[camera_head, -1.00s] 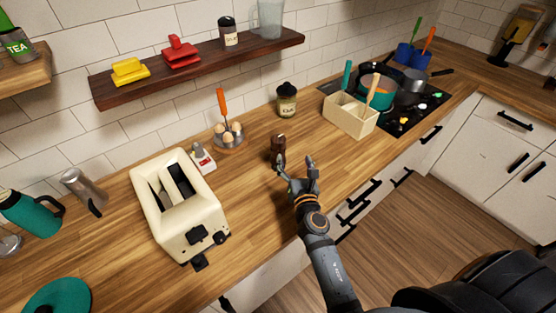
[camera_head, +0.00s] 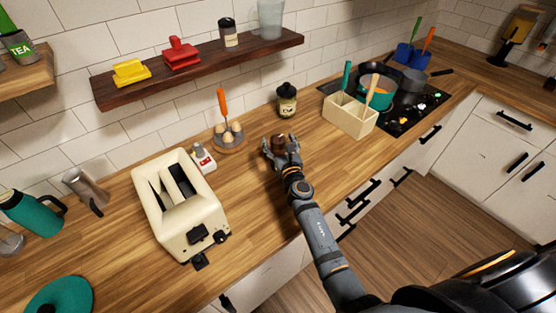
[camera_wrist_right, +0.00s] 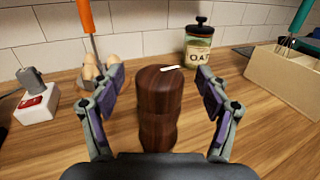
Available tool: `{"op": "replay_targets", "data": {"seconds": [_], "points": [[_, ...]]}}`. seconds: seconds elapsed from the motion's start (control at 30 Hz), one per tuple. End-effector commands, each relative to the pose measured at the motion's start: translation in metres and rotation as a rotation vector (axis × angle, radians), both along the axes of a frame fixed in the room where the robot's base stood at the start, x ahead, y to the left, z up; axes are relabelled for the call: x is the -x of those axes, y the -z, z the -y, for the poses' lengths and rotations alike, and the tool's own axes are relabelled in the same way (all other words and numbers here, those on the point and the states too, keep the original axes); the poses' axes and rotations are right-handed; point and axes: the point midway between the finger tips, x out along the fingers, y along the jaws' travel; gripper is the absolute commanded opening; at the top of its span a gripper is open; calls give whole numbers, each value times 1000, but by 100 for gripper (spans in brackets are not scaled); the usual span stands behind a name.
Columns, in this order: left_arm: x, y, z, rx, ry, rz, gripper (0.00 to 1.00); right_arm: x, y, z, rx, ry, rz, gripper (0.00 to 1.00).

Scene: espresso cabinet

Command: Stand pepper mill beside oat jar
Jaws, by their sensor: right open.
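The dark brown wooden pepper mill (camera_wrist_right: 160,105) stands upright on the counter, between the open fingers of my right gripper (camera_wrist_right: 160,103) in the right wrist view. A gap shows on each side of the mill. In the head view my right gripper (camera_head: 281,149) surrounds the mill (camera_head: 277,143) and hides most of it. The oat jar (camera_head: 287,99), with a black lid and a label, stands behind it near the wall. The jar also shows beyond the mill to the right in the right wrist view (camera_wrist_right: 199,49). My left gripper is not in view.
An egg holder (camera_head: 229,141) with an orange-handled utensil stands left of the jar. A cream toaster (camera_head: 181,207) is further left. A wooden utensil box (camera_head: 350,117) stands to the right, before the hob. Counter around the jar's front is clear.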

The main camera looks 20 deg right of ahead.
Motion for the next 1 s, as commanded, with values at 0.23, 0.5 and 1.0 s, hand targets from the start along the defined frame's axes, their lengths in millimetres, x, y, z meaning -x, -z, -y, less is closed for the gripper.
{"op": "replay_targets", "data": {"seconds": [0.23,0.5,1.0], "points": [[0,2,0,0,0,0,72,-12,1,0,-1,1,-1,76],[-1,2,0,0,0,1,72,-12,1,0,-1,1,-1,52],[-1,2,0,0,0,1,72,-12,2,0,-1,1,-2,0]]}}
